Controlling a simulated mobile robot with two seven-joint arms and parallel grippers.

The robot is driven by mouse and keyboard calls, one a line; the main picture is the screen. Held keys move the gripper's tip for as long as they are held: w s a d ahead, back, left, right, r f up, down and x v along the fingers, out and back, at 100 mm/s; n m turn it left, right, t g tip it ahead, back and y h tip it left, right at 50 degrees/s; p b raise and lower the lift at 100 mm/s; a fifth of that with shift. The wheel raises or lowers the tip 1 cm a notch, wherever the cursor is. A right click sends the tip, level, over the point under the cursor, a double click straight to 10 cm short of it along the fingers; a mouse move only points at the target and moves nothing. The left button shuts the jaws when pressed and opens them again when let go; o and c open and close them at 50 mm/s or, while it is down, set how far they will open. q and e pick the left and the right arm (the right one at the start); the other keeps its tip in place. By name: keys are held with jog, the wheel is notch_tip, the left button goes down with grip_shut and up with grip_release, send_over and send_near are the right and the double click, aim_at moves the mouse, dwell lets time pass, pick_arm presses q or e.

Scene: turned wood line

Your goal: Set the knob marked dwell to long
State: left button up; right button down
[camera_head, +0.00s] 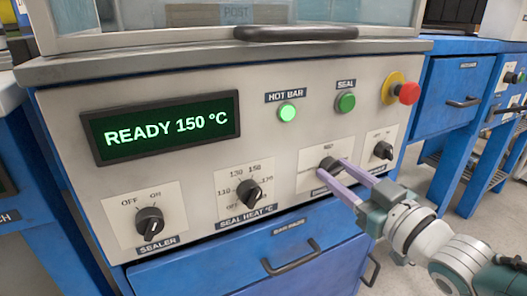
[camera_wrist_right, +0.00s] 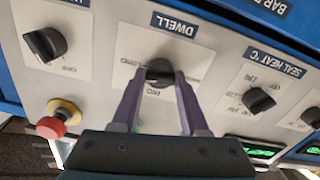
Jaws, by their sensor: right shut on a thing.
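The dwell knob (camera_head: 328,164) is a dark round knob on a pale plate, in the lower right of the machine's front panel. In the right wrist view, which is upside down, the knob (camera_wrist_right: 158,70) sits under its DWELL label (camera_wrist_right: 174,23). My right gripper (camera_head: 331,168) reaches in from the right and is shut on the knob, one finger on each side. Its fingers (camera_wrist_right: 159,80) also show in the wrist view. A MED mark shows on the plate; the knob's pointer is covered, so I cannot tell its setting. My left gripper is not in view.
The seal heat knob (camera_head: 248,191) and sealer knob (camera_head: 149,222) are to the left. Another dark knob (camera_head: 383,150) is close on the right, below a red stop button (camera_head: 408,93). The display (camera_head: 160,128) reads READY 150 °C. A drawer handle (camera_head: 291,257) juts out below.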

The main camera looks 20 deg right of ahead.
jog(key=shift+m, duration=1.1)
jog(key=shift+c, duration=2.1)
grip_release()
jog(key=shift+s, duration=0.1)
jog(key=shift+s+r+p, duration=0.1)
jog(key=shift+s+p, duration=0.15)
jog(key=shift+p, duration=0.05)
jog(key=s+p, duration=0.3)
jog(key=s, duration=0.6)
jog(key=shift+s+d, duration=0.15)
jog(key=shift+d, duration=0.25)
